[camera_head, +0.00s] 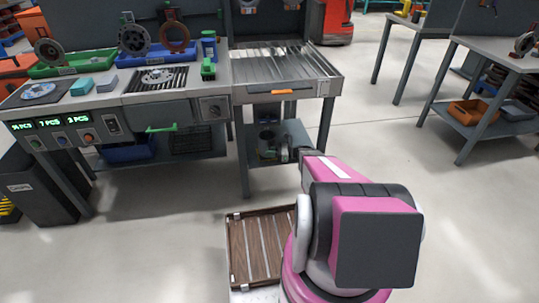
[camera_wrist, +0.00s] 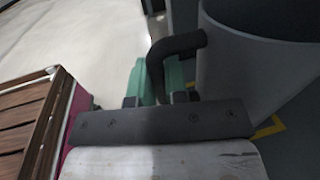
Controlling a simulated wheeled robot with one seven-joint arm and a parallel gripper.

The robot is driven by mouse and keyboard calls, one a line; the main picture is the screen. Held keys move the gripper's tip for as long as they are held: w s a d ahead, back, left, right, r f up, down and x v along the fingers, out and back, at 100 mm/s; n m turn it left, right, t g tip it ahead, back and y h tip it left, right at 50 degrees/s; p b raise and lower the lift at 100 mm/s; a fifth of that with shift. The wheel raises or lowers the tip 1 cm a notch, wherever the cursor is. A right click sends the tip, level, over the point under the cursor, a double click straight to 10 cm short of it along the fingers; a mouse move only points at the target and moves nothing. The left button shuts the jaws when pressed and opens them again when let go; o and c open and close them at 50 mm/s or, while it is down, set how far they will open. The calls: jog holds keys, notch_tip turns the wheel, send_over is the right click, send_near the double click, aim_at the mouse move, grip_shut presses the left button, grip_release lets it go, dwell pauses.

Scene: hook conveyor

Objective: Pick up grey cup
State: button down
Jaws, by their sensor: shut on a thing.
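The grey cup (camera_wrist: 252,75) fills the right side of the wrist view, with its open rim at the top right. Its dark curved handle (camera_wrist: 160,58) points left, toward my gripper. My gripper (camera_wrist: 160,80) has green fingers shut on this handle, one on each side of it. The cup's lower end is out of clear view behind the gripper body. In the head view my arm reaches to the lower shelf under the metal table, but the gripper and cup are too small and partly covered there to make out well.
The metal-topped table (camera_head: 275,66) stands above the lower shelf (camera_head: 283,150), with legs on both sides. The workbench (camera_head: 120,90) with trays and parts is at left. A brown slatted tray (camera_head: 238,250) sits beside my arm's base. Open floor (camera_head: 440,210) lies to the right.

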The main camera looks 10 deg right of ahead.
jog(key=s+d+r, duration=0.1)
jog(key=d, duration=0.8)
jog(key=s+d+r, duration=0.1)
jog(key=s+d, duration=0.1)
jog(key=d, duration=0.6)
jog(key=shift+s+d, duration=0.3)
jog(key=shift+d, duration=0.05)
jog(key=shift+r, duration=0.1)
